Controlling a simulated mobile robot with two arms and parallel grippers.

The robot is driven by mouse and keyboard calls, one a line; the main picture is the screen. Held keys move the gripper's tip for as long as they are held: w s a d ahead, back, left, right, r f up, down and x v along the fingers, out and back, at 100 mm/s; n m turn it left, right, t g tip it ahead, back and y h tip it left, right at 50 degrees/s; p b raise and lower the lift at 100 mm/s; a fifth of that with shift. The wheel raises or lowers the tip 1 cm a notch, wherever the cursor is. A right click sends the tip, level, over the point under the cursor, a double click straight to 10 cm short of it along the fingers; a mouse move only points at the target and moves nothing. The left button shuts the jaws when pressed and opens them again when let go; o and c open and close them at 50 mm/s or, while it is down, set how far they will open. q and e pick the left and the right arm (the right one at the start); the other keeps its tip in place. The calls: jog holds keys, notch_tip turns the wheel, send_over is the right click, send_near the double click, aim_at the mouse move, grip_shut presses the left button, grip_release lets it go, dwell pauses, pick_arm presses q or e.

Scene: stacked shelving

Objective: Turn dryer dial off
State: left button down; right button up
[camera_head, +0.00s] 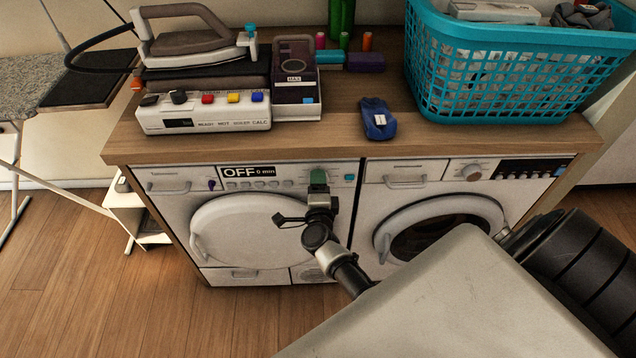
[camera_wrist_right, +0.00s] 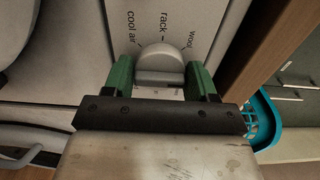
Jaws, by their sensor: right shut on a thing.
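The dryer (camera_head: 180,184) is the left white machine under the wooden counter. Its display (camera_head: 248,171) reads "OFF 0 min". In the right wrist view the pale, rounded dryer dial (camera_wrist_right: 160,62) stands out from the panel, near the printed words "cool air", "rack" and "Wool". My right gripper (camera_head: 318,180) is at the dryer's control panel and hides most of the dial in the head view. Its green fingers (camera_wrist_right: 161,80) are on either side of the dial and shut on it. My left gripper is not in view.
A second washing machine (camera_head: 440,230) stands right of the dryer. On the counter (camera_head: 330,140) are an iron (camera_head: 190,40), boxes, a blue item (camera_head: 377,120) and a turquoise laundry basket (camera_head: 520,75). An ironing board (camera_head: 70,85) stands at the left. Wooden floor lies open in front.

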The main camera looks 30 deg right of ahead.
dwell(0.4)
jog(key=o, duration=0.9)
jog(key=v, duration=1.1)
jog(key=shift+b, duration=0.3)
jog(key=s+a+f+n+g+y, duration=0.2)
jog(key=s+a+f+n+y, duration=0.15)
jog(key=f+n, duration=0.35)
jog(key=s+a+f+n+g+y, duration=0.1)
jog(key=s+a+f+n+y, duration=0.2)
jog(key=f, duration=0.6)
jog(key=s+a+f+n+g+y, duration=0.2)
jog(key=s+f+n+y, duration=0.2)
jog(key=f+n, duration=0.35)
jog(key=s+d+f+n+g, duration=0.2)
jog(key=s+f+n+g, duration=0.1)
jog(key=s, duration=0.5)
jog(key=s+d+f+n+g, duration=0.1)
jog(key=s+f+n+g, duration=0.2)
jog(key=s+f, duration=0.2)
jog(key=s+d+f+n+g+h, duration=0.1)
jog(key=s+f, duration=0.4)
jog(key=s, duration=0.7)
jog(key=shift+s+d+f+n+g, duration=0.1)
jog(key=shift+d+n+g, duration=0.75)
jog(key=shift+n+g, duration=0.3)
